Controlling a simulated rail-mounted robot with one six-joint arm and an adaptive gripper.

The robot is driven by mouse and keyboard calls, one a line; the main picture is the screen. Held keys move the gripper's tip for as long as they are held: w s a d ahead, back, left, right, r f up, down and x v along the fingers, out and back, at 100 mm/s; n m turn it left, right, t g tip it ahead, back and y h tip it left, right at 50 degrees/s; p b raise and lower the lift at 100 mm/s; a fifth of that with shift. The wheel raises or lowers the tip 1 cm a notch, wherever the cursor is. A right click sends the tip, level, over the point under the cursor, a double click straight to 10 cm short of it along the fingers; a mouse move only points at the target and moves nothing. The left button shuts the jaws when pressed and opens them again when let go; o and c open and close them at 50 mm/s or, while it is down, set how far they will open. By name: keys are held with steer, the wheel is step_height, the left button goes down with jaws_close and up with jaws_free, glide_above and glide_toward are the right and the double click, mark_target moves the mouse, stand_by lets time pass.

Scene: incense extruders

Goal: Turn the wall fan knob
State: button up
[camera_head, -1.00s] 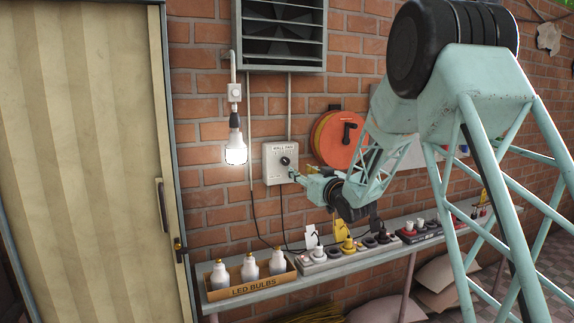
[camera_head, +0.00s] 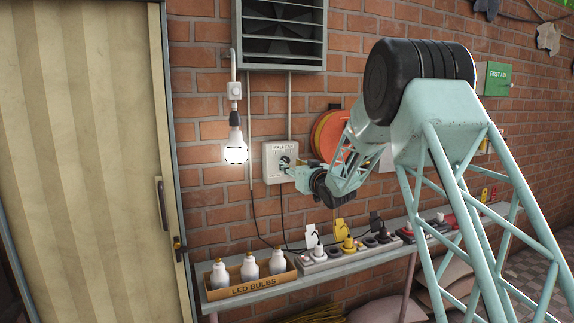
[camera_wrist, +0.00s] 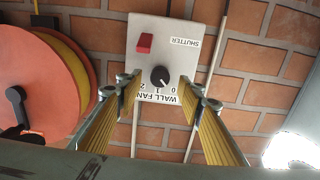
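The wall fan control panel is a pale grey box (camera_head: 272,176) on the brick wall, left of my arm. It shows upside down in the wrist view (camera_wrist: 185,37), with the words WALL FAN, SHUTTER and the marks 0, 1, 2. The black round wall fan knob (camera_wrist: 159,76) sits near the lettering, with a red switch (camera_wrist: 145,43) beyond it. My gripper (camera_wrist: 162,92) is open, its yellow-padded fingers on either side of the knob with gaps between. In the head view my gripper (camera_head: 285,166) is at the panel's right part; whether a fingertip touches the panel is unclear.
A lit bulb (camera_head: 236,150) hangs left of the panel and a vent fan (camera_head: 283,35) is above. An orange reel (camera_head: 326,135) is close on the right. Below, a shelf (camera_head: 240,293) holds boxed bulbs and plugged power strips. Cables run down the wall.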

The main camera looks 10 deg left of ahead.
mark_target(287, 161)
steer(key=shift+x, duration=2.4)
steer(key=c, duration=0.9)
steer(key=shift+o, duration=0.2)
